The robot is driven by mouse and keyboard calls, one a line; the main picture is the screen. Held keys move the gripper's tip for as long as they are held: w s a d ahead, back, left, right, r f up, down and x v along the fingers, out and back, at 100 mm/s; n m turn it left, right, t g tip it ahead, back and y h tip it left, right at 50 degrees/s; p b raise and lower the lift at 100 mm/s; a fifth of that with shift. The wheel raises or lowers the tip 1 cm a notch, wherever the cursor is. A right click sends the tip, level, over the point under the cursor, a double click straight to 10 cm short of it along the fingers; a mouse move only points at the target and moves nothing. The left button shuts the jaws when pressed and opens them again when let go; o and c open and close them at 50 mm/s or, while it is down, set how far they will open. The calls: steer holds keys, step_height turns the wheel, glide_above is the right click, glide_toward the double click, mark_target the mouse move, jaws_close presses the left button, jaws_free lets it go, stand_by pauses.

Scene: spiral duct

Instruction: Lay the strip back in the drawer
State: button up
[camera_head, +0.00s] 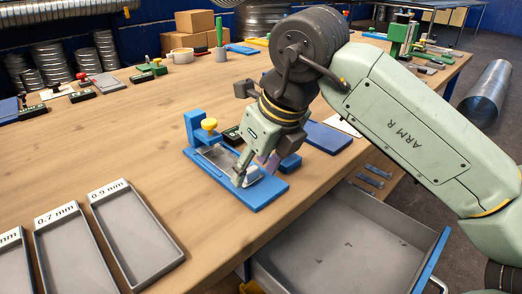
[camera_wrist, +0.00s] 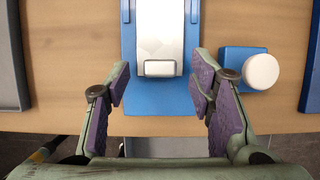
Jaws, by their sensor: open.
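A pale, shiny strip (camera_wrist: 160,35) lies along a blue base plate (camera_wrist: 150,125) in the wrist view, with a small grey block with a light top (camera_wrist: 160,68) at its near end. In the head view the blue base plate (camera_head: 262,196) sits near the table's front edge, and my gripper hides part of what lies on it. My gripper (camera_head: 240,178) is over the plate's near end. In the wrist view my gripper (camera_wrist: 160,90) is open, its purple-padded fingers either side of the plate, with nothing between the pads. The grey drawer (camera_head: 345,245) stands open below the table edge.
A blue clamp with a yellow knob (camera_head: 209,124) stands at the plate's far end. A white cylinder on a blue block (camera_wrist: 261,71) stands right of my fingers. Grey trays labelled 0.7 mm (camera_head: 75,255) and 0.9 mm (camera_head: 135,235) lie left. Several small metal pieces (camera_head: 372,176) lie beyond the drawer's front part.

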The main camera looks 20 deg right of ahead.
steer(key=shift+w+f, duration=0.1)
steer(key=shift+f, duration=0.2)
steer(key=shift+c, duration=0.4)
jaws_close()
steer(key=c, duration=0.6)
jaws_free()
jaws_close()
steer(key=shift+s+d+r+b, duration=0.15)
steer(key=shift+s+d, duration=0.15)
steer(key=shift+s, duration=0.55)
steer(key=shift+s+d+b, duration=0.1)
steer(key=shift+s+d, duration=0.2)
steer(key=shift+s, duration=0.6)
steer(key=shift+s+d+r+b, duration=0.15)
steer(key=shift+s+d, duration=0.15)
steer(key=shift+s, duration=0.55)
step_height(320, 180, up, 7)
steer(key=p, duration=0.4)
steer(key=shift+f, duration=0.15)
